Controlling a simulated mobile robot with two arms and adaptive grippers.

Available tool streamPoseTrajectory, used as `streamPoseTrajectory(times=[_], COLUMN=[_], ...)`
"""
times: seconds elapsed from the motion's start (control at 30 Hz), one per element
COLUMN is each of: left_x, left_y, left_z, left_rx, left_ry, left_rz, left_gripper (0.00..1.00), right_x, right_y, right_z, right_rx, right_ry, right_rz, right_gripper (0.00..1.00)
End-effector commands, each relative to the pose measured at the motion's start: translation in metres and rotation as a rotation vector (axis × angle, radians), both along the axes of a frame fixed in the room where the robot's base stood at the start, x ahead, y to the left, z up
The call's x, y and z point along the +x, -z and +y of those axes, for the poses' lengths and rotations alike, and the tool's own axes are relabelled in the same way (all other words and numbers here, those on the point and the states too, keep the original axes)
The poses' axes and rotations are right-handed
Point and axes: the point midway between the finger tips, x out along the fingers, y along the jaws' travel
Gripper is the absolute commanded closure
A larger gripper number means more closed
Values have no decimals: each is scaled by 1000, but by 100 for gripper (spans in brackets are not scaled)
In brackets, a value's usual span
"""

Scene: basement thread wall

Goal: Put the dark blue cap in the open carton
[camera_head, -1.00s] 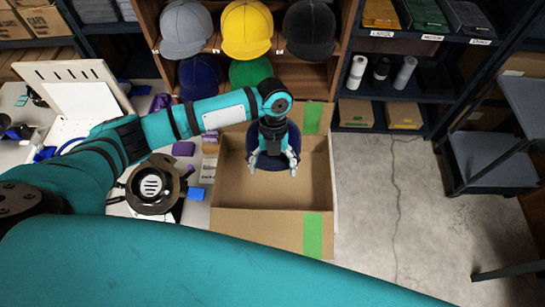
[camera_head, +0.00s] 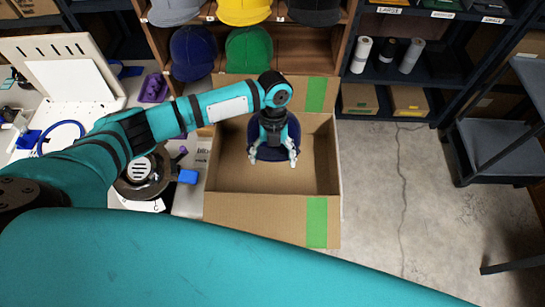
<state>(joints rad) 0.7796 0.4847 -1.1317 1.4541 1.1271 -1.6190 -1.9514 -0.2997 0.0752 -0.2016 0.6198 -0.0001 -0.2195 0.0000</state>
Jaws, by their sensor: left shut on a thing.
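The open carton (camera_head: 222,207) is a brown cardboard box on the floor side of the worktable, with flaps folded out and green tape on them. My left gripper (camera_head: 272,160) points down over the carton's opening, near its back wall. It is shut on a dark blue cap (camera_head: 273,152), whose crown shows between and around the fingers. The cap appears within the carton's outline; whether it touches the bottom I cannot tell. My right gripper is not in view.
A wooden shelf behind holds more caps, including another dark blue one (camera_head: 193,52) and a green one (camera_head: 249,50). A cluttered worktable is at left, with a round black device (camera_head: 145,175). Dark shelving (camera_head: 440,65) and a grey cart (camera_head: 497,150) stand at right. Concrete floor is clear.

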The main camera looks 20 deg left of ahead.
Motion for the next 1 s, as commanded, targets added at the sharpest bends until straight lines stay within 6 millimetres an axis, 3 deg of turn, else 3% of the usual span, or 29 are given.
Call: streamPoseTrajectory(times=[0.03,0.4,0.97,1.0], left_x=[2,13,17,17], left_y=[10,49,58,58], left_z=[0,3,4,4], left_rx=[0,0,-1,-2], left_ry=[-1,-1,0,-1], left_rz=[-1,-1,-2,-1], left_gripper=[53,53,53,10], right_x=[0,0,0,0], right_y=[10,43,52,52], right_z=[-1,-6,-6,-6], right_rx=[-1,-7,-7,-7], right_ry=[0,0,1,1], right_rz=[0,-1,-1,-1], right_gripper=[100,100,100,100])
